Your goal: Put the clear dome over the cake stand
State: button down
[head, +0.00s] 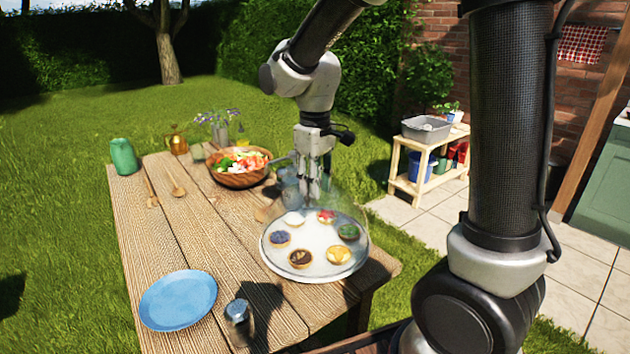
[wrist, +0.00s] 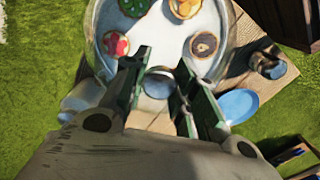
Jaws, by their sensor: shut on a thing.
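The cake stand (head: 318,262) is a round pale plate near the right edge of the wooden table, with several small tarts on it. The clear dome (head: 345,205) is see-through and shows faintly above and around the tarts. It also shows in the wrist view as a faint rim around the plate (wrist: 228,62). My gripper (head: 315,198) points down above the middle of the stand, shut on the dome's round knob. In the wrist view the knob (wrist: 158,82) sits between the two fingers (wrist: 160,75). I cannot tell whether the dome's rim touches the stand.
A wooden salad bowl (head: 240,178) stands behind, left of my gripper. A blue plate (head: 178,300) and a dark-and-silver shaker (head: 238,318) are at the front. A green canister (head: 124,157) and wooden spoons (head: 176,186) are at the left. The table's middle is clear.

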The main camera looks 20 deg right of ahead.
jog(key=c, duration=1.1)
grip_release()
jog(key=shift+o, duration=0.2)
notch_tip(320, 180, up, 12)
